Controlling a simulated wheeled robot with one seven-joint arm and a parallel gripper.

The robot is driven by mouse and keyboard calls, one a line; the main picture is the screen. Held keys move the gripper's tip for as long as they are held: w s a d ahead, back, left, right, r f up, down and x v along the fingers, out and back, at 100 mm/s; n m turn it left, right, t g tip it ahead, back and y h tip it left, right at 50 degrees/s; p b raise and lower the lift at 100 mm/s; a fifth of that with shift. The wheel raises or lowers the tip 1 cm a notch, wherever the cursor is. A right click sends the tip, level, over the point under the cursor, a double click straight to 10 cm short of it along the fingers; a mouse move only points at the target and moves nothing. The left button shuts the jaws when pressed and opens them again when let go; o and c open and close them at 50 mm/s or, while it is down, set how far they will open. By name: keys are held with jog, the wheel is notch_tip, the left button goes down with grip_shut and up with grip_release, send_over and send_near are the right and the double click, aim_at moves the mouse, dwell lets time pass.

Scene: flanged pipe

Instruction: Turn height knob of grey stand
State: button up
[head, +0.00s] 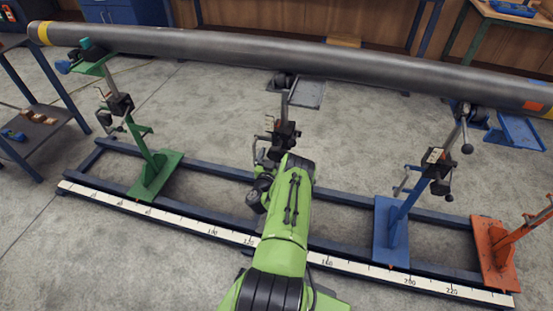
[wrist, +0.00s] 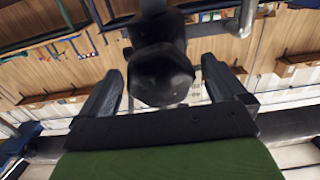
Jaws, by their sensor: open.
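The grey stand (head: 285,128) is in the middle of the head view, under the long pipe, and its lower part is hidden behind my green arm. In the wrist view a black, faceted knob (wrist: 161,78) fills the space between the fingers of my gripper (wrist: 160,92). The gripper is open, with one finger on each side of the knob. A small gap shows beside the knob on each side. I cannot tell how deep the knob sits between the fingers. My gripper is hard to make out in the head view, where the arm hides it.
The long grey pipe (head: 300,60) runs across the back on stands. A green stand (head: 150,160) is at left; a blue stand (head: 400,220) and an orange stand (head: 497,250) are at right. A white ruled rail (head: 190,223) crosses the front. A grey bar (wrist: 240,20) shows near the knob.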

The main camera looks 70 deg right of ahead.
jog(key=shift+w+d, duration=0.15)
jog(key=shift+d, duration=0.65)
jog(key=shift+c, duration=0.3)
jog(key=c, duration=1)
jog(key=shift+n, duration=0.3)
